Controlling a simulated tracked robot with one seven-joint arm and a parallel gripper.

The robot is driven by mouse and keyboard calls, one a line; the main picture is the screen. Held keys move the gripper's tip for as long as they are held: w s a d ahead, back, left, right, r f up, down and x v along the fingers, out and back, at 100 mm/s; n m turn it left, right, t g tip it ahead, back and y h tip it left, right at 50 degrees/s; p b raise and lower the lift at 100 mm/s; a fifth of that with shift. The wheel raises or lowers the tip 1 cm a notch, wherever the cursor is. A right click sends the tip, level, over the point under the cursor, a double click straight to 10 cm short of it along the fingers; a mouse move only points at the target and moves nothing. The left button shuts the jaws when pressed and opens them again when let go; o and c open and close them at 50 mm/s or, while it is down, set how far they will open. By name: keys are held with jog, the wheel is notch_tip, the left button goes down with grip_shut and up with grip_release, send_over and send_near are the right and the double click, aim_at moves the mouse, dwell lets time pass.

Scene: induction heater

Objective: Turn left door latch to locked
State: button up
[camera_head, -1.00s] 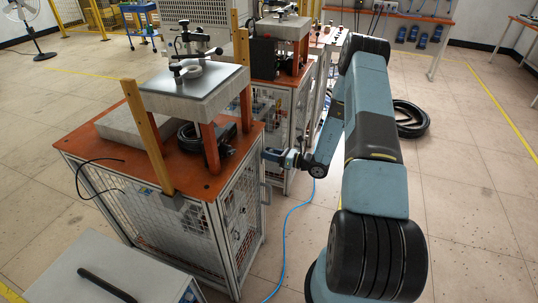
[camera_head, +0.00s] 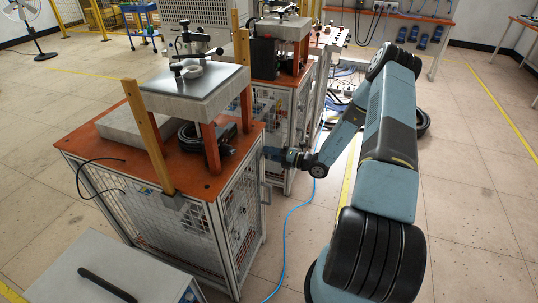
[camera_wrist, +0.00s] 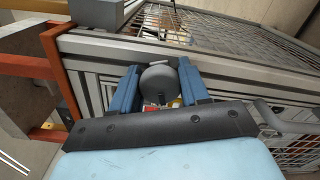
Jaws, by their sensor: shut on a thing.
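In the wrist view, my gripper (camera_wrist: 157,90) has its two blue fingers on either side of a round grey latch knob (camera_wrist: 158,80) on the aluminium frame of the cabinet. The fingers are shut on the knob. In the head view, my gripper (camera_head: 270,153) reaches the right side of the nearest cabinet (camera_head: 213,215), just below its orange top. The latch itself is too small and hidden there to make out. Whether the latch is turned to locked cannot be told from these views.
A second cabinet (camera_head: 290,105) stands close behind the nearest one. A grey box with a black handle (camera_head: 107,285) is at the front left. A blue cable (camera_head: 287,225) lies on the floor. The floor at right is mostly clear.

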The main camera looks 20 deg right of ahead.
jog(key=shift+w+d+m, duration=0.15)
jog(key=shift+d+m, duration=0.1)
jog(key=shift+m, duration=0.75)
jog(key=shift+w+d+m, duration=0.1)
jog(key=shift+d+m, duration=0.1)
jog(key=shift+m, duration=0.8)
jog(key=shift+f, duration=0.1)
jog(key=o, duration=0.7)
jog(key=shift+o, duration=1.2)
jog(key=shift+s+a, duration=0.1)
jog(key=shift+a, duration=0.1)
jog(key=v, duration=1.4)
jog(key=shift+a, duration=0.1)
